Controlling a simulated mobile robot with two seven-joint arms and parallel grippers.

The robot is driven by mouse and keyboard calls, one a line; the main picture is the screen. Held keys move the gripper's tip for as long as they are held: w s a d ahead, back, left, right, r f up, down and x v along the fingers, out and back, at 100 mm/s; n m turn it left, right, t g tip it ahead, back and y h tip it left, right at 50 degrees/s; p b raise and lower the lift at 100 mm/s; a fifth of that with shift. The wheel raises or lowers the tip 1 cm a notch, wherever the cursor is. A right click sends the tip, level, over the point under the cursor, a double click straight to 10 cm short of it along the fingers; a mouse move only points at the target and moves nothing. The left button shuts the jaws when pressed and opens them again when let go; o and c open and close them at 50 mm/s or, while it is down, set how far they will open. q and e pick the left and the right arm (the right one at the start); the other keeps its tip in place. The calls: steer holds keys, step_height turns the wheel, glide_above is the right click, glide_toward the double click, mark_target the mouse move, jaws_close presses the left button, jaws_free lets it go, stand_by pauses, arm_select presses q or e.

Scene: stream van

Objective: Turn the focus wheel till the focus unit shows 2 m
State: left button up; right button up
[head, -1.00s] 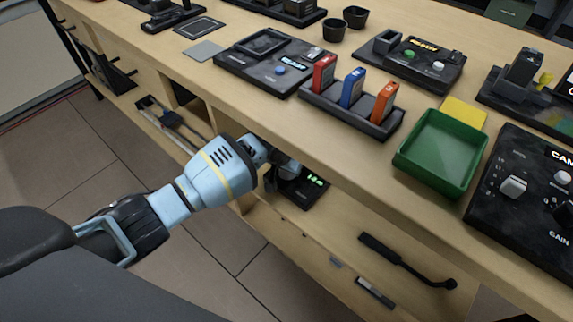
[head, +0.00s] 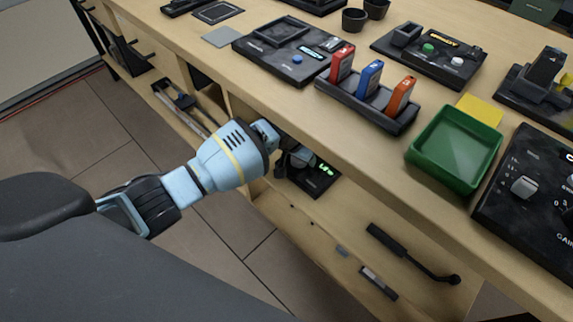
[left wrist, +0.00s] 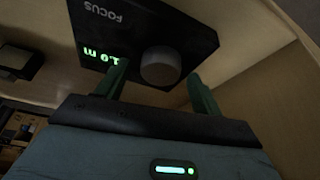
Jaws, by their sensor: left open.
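The focus unit (left wrist: 190,25) is a black box with a FOCUS label, upside down in the left wrist view. Its green display (left wrist: 100,56) appears to read 1.0 m. The focus wheel (left wrist: 160,66) is a grey round knob on its face. My left gripper (left wrist: 160,88) is open, with one finger on each side of the wheel; I cannot tell whether either touches it. In the head view the focus unit (head: 318,178) sits under the worktop, partly hidden by my left gripper (head: 290,160). My right gripper is not in view.
The worktop edge runs just above my left gripper. On top are a rack (head: 388,118) with red, blue and orange cards, a green tray (head: 450,182) and several control panels. A black handled rod (head: 410,252) lies on the lower shelf, to the right of the focus unit.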

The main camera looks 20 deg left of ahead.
arm_select(q)
steer(key=p+v, duration=0.1)
steer(key=v, duration=0.2)
steer(key=s+a+p, duration=0.1)
steer(key=s+p, duration=0.1)
steer(key=s, duration=0.9)
steer(key=shift+s+a+f, duration=0.25)
steer(key=shift+s+a, duration=0.1)
steer(key=shift+a, duration=0.05)
steer(key=shift+f, duration=0.1)
